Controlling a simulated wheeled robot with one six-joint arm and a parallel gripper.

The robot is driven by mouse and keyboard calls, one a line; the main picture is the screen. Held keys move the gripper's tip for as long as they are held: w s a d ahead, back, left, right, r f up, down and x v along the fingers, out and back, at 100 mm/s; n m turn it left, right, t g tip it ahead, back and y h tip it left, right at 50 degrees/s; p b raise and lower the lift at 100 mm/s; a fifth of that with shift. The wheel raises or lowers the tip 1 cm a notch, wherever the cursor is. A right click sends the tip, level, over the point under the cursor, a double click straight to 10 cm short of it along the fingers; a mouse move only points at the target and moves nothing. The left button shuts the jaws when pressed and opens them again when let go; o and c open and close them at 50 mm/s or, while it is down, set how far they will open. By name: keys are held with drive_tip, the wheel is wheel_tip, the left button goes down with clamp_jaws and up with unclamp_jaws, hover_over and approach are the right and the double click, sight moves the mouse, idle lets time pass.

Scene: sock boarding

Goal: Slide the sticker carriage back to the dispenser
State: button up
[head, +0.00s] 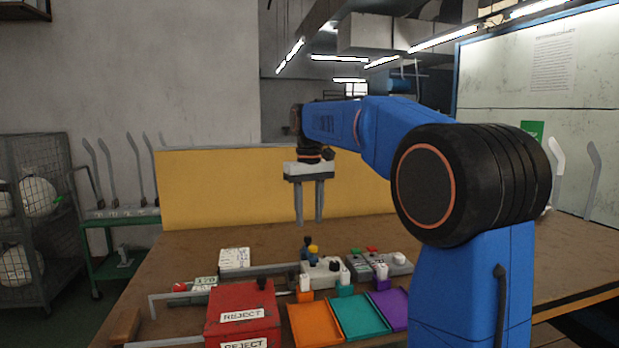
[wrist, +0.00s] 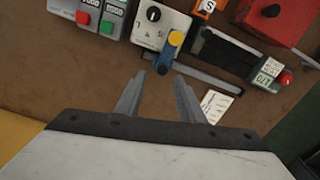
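My gripper (head: 309,221) hangs fingers-down above the workbench, open and empty.
A red REJECT box (head: 240,310) stands at the front left. Orange (head: 315,325), teal (head: 358,316) and purple (head: 391,308) trays lie right of it. The bench behind is clear.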

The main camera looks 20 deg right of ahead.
wheel_tip(320, 180, up, 13)
drive_tip(key=shift+f, duration=0.2)
drive_tip(key=shift+s, duration=0.1)
idle(0.5)
